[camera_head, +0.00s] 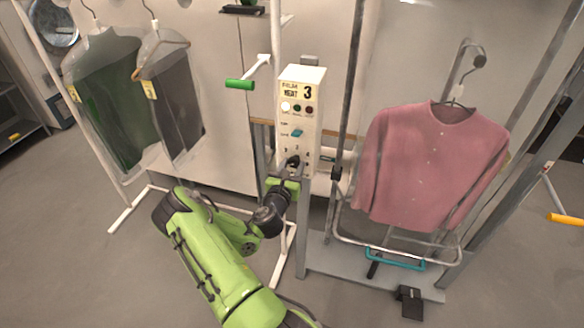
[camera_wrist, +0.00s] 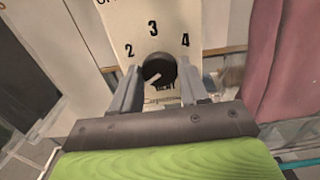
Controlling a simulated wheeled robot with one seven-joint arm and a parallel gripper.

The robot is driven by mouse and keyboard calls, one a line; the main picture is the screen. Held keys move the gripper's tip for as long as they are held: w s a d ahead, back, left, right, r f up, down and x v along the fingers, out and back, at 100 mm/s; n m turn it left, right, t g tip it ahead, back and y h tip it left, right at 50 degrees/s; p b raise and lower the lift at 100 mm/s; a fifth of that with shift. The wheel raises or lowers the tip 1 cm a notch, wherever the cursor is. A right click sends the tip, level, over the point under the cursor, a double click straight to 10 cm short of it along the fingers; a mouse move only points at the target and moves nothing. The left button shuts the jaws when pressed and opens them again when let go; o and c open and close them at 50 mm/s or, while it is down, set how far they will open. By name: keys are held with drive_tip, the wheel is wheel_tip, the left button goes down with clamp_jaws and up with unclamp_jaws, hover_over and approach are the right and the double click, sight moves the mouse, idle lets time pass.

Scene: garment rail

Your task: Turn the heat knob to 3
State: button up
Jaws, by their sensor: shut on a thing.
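The heat knob (camera_wrist: 160,69) is round and black, on the front of a white control box (camera_head: 314,130). The numbers 2, 3 and 4 run over its top in the wrist view. Its white pointer line points to the lower left, away from the 3. My gripper (camera_wrist: 159,76) has one finger on each side of the knob and is shut on it. In the head view the knob (camera_head: 293,161) shows just above my gripper (camera_head: 290,170). A sign at the top of the box reads "HEAT 3". Part of the dial's lower left is hidden by a finger.
A pink cardigan (camera_head: 431,160) hangs on a frame to the right of the box. Covered garments (camera_head: 112,95) hang at the left. A green-ended handle (camera_head: 240,84) sticks out left of the box. A grey post (camera_head: 303,230) stands close below my gripper.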

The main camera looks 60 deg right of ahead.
drive_tip(key=shift+c, duration=0.2)
drive_tip(key=m+b, duration=0.4)
drive_tip(key=m, duration=0.1)
drive_tip(key=shift+f+m, duration=0.15)
drive_tip(key=shift+m, duration=0.25)
drive_tip(key=m+b, duration=0.5)
drive_tip(key=m, duration=0.1)
drive_tip(key=m+b, duration=0.6)
drive_tip(key=shift+f+m, duration=0.1)
drive_tip(key=shift+m, duration=0.3)
drive_tip(key=m+b, duration=0.5)
drive_tip(key=o, duration=1)
drive_tip(key=shift+r, duration=0.2)
drive_tip(key=shift+a, duration=0.1)
